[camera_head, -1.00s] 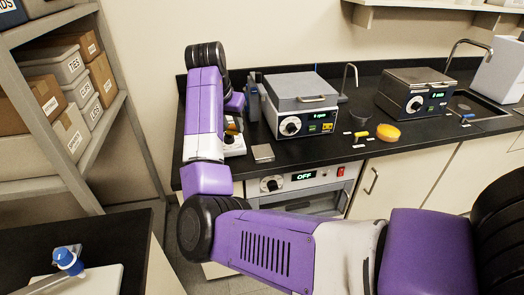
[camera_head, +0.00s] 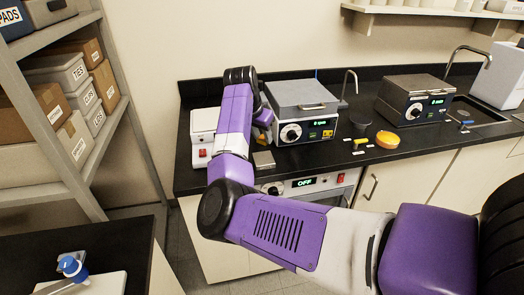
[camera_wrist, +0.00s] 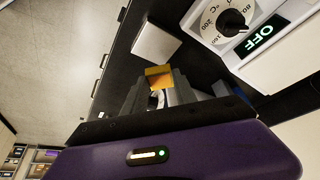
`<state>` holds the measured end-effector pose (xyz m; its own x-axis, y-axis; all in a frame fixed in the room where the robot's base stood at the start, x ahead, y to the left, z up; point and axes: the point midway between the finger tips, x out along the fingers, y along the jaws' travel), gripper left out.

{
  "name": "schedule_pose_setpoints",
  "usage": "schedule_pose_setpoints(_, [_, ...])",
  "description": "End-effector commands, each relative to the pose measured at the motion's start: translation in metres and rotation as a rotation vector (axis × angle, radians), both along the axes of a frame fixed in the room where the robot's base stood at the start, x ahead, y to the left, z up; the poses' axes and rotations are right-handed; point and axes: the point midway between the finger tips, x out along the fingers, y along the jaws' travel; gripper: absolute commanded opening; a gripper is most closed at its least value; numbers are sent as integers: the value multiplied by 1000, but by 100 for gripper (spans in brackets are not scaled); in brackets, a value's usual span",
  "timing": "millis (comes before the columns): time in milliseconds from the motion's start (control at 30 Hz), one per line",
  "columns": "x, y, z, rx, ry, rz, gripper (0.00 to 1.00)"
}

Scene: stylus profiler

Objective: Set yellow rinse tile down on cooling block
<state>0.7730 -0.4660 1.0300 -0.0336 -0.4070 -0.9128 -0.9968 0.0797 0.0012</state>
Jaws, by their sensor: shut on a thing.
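The yellow rinse tile (camera_wrist: 158,77) is pinched between the fingertips of my gripper (camera_wrist: 158,92) in the wrist view. It looks small, square and orange-yellow. In the head view my gripper (camera_head: 262,130) is mostly hidden behind my purple forearm, low over the counter at the left. A flat grey metal block, apparently the cooling block (camera_head: 264,160), lies on the counter just in front of the gripper. It also shows as a pale slab (camera_wrist: 156,45) beyond the tile in the wrist view. The tile looks apart from it, but its height is unclear.
A white device with a red switch (camera_head: 202,137) stands left of my arm. A grey-lidded instrument (camera_head: 301,110) stands close on the right. An oven showing OFF (camera_head: 304,183) is under the counter.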

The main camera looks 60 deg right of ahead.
Motion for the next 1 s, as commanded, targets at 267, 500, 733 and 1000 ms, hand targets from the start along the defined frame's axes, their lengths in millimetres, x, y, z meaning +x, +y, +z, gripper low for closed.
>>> schedule_pose_setpoints(267, [1,0,-30,0,-1,1,0])
schedule_pose_setpoints(500, [0,1,-55,1,2,1,0])
schedule_pose_setpoints(733, [0,0,-73,0,-1,0,0])
schedule_pose_setpoints(1000, [0,0,-74,0,-1,0,39])
